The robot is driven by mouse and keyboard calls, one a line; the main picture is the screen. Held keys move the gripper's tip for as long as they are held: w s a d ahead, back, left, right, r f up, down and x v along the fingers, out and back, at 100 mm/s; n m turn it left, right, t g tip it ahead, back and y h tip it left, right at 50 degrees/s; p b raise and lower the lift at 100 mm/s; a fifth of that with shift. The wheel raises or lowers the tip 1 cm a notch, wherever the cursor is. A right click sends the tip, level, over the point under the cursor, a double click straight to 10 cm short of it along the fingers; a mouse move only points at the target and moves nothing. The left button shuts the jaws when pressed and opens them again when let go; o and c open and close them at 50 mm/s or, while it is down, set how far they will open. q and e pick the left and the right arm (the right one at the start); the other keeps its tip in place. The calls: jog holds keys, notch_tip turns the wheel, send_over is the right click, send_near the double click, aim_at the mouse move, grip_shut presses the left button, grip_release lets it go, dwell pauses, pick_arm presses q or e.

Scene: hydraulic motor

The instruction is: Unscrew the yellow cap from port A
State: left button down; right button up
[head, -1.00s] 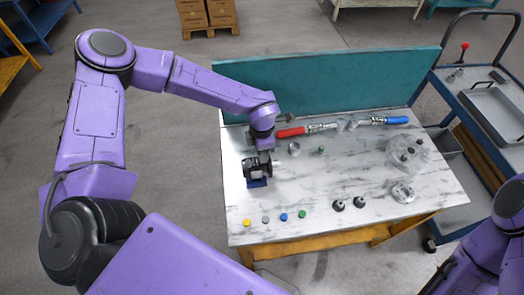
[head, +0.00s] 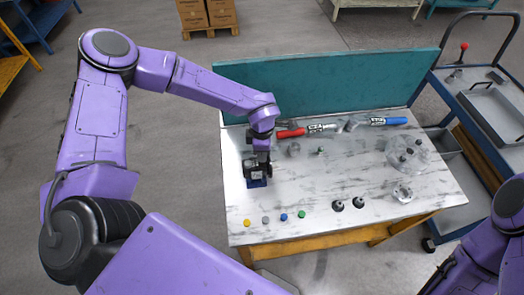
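The dark hydraulic motor (head: 251,171) sits in a small blue holder (head: 257,183) at the left of the marbled bench top. My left gripper (head: 260,161) points down at the motor's top and overlaps it. Whether it touches the motor, and whether its fingers are open or shut, is too small to tell. No yellow cap shows on the motor; port A cannot be made out. A small yellow round piece (head: 247,223) lies at the bench's front left. My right arm (head: 500,230) shows at the lower right edge; its gripper is out of view.
Grey (head: 265,220), blue (head: 284,217) and green (head: 302,214) pieces lie beside the yellow one. Red-handled (head: 290,133) and blue-handled (head: 395,121) tools lie along the back by a teal panel (head: 330,83). A clear round part (head: 407,155) stands right.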

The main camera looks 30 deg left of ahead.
dwell(0.3)
pick_arm(q)
jog(key=shift+n+b, duration=0.35)
jog(key=shift+n, duration=0.55)
jog(key=shift+r+p, duration=0.35)
jog(key=shift+r, duration=1.7)
